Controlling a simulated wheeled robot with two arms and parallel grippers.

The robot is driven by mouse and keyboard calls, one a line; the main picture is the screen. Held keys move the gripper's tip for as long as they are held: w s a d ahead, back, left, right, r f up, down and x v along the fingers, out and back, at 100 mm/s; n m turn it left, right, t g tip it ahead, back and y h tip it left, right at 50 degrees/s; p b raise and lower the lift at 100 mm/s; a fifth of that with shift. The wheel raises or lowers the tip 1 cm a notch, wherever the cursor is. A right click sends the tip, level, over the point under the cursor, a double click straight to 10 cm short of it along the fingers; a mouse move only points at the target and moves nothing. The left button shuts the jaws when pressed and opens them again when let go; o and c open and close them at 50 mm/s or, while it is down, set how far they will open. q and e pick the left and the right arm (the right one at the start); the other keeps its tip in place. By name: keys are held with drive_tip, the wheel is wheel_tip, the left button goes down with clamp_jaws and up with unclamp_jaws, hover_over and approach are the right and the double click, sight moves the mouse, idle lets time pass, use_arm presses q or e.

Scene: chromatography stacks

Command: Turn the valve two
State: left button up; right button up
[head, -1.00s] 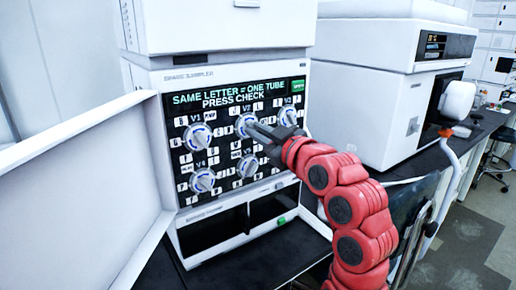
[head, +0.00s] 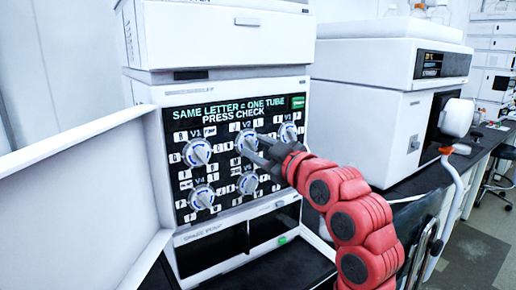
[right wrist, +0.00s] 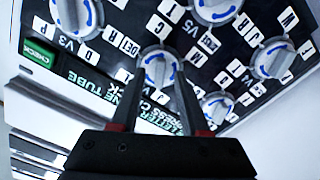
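The valve panel (head: 222,114) is a black face with white knobs, letter tags and the text "SAME LETTER = ONE TUBE PRESS CHECK". Valve two, the knob marked V2 (head: 246,141), is in the middle of the top row, partly hidden by my right gripper (head: 251,145). In the right wrist view, its white knob with blue arcs (right wrist: 159,68) shows between my right gripper's spread fingertips (right wrist: 160,66). The gripper is open; I cannot tell whether the fingers touch the knob. Its exact pointing direction is unclear. My left gripper is not in view.
Knobs V1 (head: 197,152), V4 (head: 201,197), V5 (head: 247,183) and V3 (head: 287,133) sit close around V2. A green check button (head: 298,102) is at the panel's upper right. An open white door (head: 88,190) stands left; another white instrument (head: 365,105) stands right.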

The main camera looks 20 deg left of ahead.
drive_tip(key=v, duration=1.7)
drive_tip(key=shift+d, duration=0.2)
drive_tip(key=shift+s, duration=0.1)
